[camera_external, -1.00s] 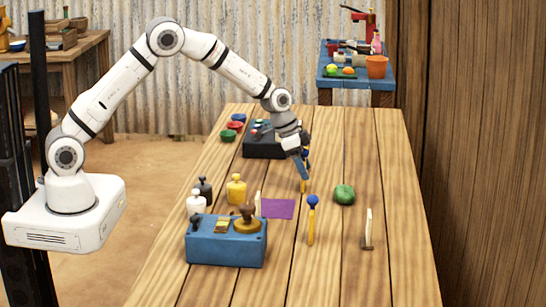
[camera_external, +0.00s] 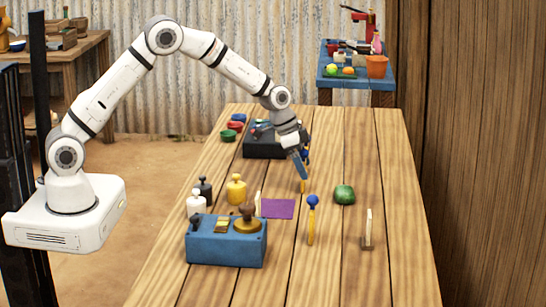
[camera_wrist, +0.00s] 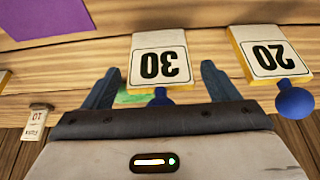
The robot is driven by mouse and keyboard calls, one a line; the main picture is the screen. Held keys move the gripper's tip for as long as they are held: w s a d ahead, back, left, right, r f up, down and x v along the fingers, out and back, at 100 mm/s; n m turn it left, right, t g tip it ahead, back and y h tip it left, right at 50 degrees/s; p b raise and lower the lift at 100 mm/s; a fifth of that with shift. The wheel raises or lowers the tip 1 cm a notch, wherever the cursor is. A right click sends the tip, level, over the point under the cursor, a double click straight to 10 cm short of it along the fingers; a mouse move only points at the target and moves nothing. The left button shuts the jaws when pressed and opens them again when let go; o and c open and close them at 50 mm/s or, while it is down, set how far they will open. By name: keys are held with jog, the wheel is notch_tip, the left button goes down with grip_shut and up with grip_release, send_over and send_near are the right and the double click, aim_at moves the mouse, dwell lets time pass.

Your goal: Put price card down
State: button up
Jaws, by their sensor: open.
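My gripper (camera_external: 301,173) is low over the middle of the table with its fingers open. In the wrist view, the gripper's (camera_wrist: 159,72) two fingers stand apart on either side of a price card marked 30 (camera_wrist: 158,58), upside down, with a blue knob partly hidden by the gripper. A second price card marked 20 (camera_wrist: 268,55), with a blue knob, is to its right. In the external view, a yellow card with a blue knob (camera_external: 312,222) shows edge-on nearer the camera. I cannot tell whether the fingers touch the 30 card.
A purple mat (camera_external: 278,209) lies to the left, beside a blue scale box (camera_external: 225,249). Several weights, like the yellow one (camera_external: 236,189), stand nearby. A green object (camera_external: 344,195) and a small upright sign (camera_external: 368,228) are to the right. The table's front right is clear.

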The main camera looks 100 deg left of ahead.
jog(key=v, duration=1.1)
jog(key=shift+s+r+b, duration=0.2)
jog(key=shift+r+b, duration=0.05)
jog(key=shift+b, duration=0.15)
jog(key=s+d+r+g, duration=0.1)
jog(key=s+d+r, duration=0.3)
jog(key=s+d, duration=0.7)
jog(key=s+d+r, duration=0.3)
jog(key=s+d, duration=0.8)
jog(key=s+d+f, duration=0.2)
jog(key=s+d, duration=0.2)
jog(key=s, duration=0.7)
jog(key=shift+g, duration=0.4)
jog(key=shift+o, duration=0.5)
jog(key=shift+f, duration=0.15)
